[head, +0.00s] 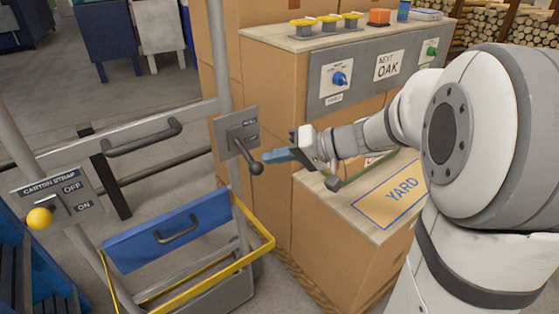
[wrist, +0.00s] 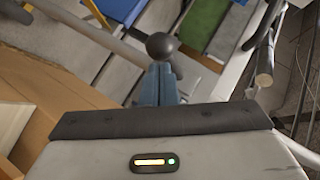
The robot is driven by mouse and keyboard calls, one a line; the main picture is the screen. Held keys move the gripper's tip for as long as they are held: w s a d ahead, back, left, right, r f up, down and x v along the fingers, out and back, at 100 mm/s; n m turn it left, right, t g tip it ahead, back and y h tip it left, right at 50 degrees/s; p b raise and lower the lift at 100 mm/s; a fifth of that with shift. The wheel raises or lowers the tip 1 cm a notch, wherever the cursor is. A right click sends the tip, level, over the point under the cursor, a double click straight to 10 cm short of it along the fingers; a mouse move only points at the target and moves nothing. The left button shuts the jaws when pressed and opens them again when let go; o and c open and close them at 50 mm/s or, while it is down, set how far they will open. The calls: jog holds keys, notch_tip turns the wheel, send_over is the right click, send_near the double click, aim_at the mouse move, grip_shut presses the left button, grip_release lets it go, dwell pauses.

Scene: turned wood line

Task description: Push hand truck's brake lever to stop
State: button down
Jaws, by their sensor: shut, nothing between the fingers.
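The brake lever (head: 255,168) is a dark rod with a round black knob. It hangs down from a grey plate (head: 237,131) on the right upright of the hand truck (head: 217,60). The plate carries small lettering that I can only partly read. My gripper (head: 268,156) is shut, its blue fingers pointing left with the tips right at the knob. In the wrist view the black knob (wrist: 161,45) sits just beyond the closed fingertips (wrist: 161,72). I cannot tell whether they touch.
A carton-strap switch (head: 52,203) with a yellow knob is on the truck's left side. A blue panel (head: 168,230) and yellow frame (head: 262,238) are below. Right of the truck stand a control console (head: 290,45) and a box top marked YARD (head: 360,215).

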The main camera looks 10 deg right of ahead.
jog(key=shift+r, duration=0.15)
jog(key=shift+r+p, duration=0.3)
jog(key=shift+r, duration=0.4)
jog(key=w+p+v, duration=0.2)
jog(key=p+v, duration=0.1)
jog(key=v, duration=1)
jog(key=shift+d+r, duration=0.25)
jog(key=shift+r, duration=0.1)
jog(key=shift+w, duration=0.1)
